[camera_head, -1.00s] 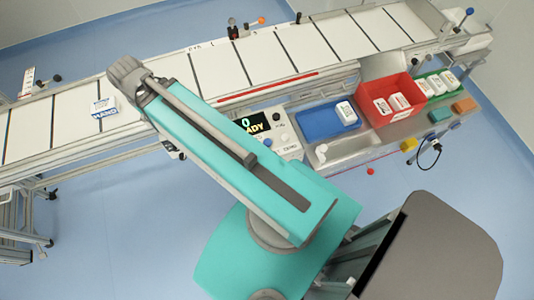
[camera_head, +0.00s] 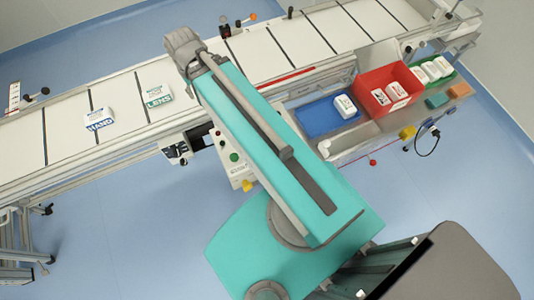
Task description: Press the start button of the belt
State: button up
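A light control panel (camera_head: 239,172) shows at the front side of the belt (camera_head: 70,118), left of my teal arm. It carries a round green button (camera_head: 234,157) and a darker button (camera_head: 222,143) above it. I cannot read which one is marked start. A yellow part (camera_head: 247,185) sits at the panel's lower end. My arm lies across the panel's right part and hides the display. The grey joint of my arm reaches over the belt. My gripper cannot be made out, so its distance from the button cannot be told.
A hand-labelled pack (camera_head: 99,119) and a lens-labelled pack (camera_head: 157,95) lie on the belt. A blue tray (camera_head: 312,123), a red bin (camera_head: 371,104) and a green tray (camera_head: 449,76) stand right of my arm. A white-and-black box (camera_head: 174,150) is left of the panel.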

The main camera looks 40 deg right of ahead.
aim_at(235, 158)
jog(key=z, duration=0.05)
jog(key=k, duration=1.3)
jog(key=z, duration=0.3)
jog(key=i, duration=1)
